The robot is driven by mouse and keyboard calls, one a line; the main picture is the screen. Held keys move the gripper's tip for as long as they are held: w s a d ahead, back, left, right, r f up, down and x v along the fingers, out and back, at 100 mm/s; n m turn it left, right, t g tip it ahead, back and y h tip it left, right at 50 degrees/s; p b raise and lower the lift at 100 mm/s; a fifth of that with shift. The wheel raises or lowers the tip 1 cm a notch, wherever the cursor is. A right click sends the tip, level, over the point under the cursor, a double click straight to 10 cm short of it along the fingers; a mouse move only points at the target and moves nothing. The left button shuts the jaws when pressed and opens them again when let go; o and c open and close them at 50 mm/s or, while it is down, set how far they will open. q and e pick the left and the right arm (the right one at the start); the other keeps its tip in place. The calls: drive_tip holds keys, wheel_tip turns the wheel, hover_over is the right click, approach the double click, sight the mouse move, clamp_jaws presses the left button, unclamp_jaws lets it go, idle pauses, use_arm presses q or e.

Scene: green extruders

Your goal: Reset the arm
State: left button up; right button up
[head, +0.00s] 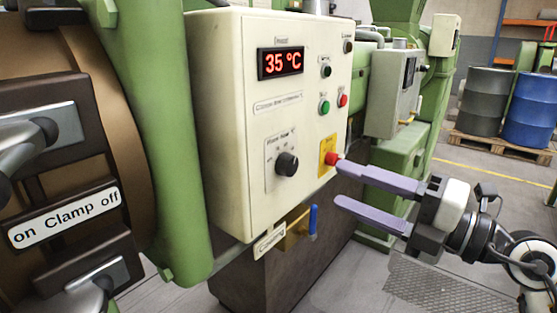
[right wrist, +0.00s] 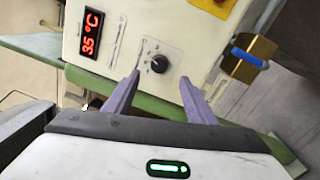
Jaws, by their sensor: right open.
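My right gripper (head: 338,181) comes in from the right in the head view, with two purple fingers apart and nothing between them. Its upper fingertip overlaps the red button on the yellow plate (head: 326,158) in the picture; I cannot tell whether they touch. In the right wrist view the fingers (right wrist: 158,85) stand open toward the cream control box (right wrist: 190,15), with the black knob (right wrist: 159,64) between them. My left gripper is not in view.
The control box (head: 225,110) shows a red 35 °C display (head: 281,63). A blue-handled brass valve (head: 313,219) sits below it. Green machine parts (head: 150,100) and a clamp sign (head: 65,217) are at left. Drums (head: 528,108) stand on a pallet at back right. Floor at right is partly clear.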

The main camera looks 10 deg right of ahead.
wheel_tip(320, 180, down, 27)
drive_tip(key=s+d+m+t+h, duration=0.25)
drive_tip(key=m+h, duration=0.75)
drive_tip(key=m, duration=1.2)
drive_tip(key=s+a+f+m+g, duration=0.2)
drive_tip(key=s+a+f+g, duration=0.2)
drive_tip(key=s+f, duration=0.4)
drive_tip(key=s+a+f+m+g, duration=0.2)
drive_tip(key=s+a+f+g, duration=0.2)
drive_tip(key=s+f, duration=0.4)
wheel_tip(320, 180, down, 6)
drive_tip(key=shift+a+f+y, duration=0.15)
drive_tip(key=shift+a+y, duration=0.25)
drive_tip(key=shift+a, duration=0.05)
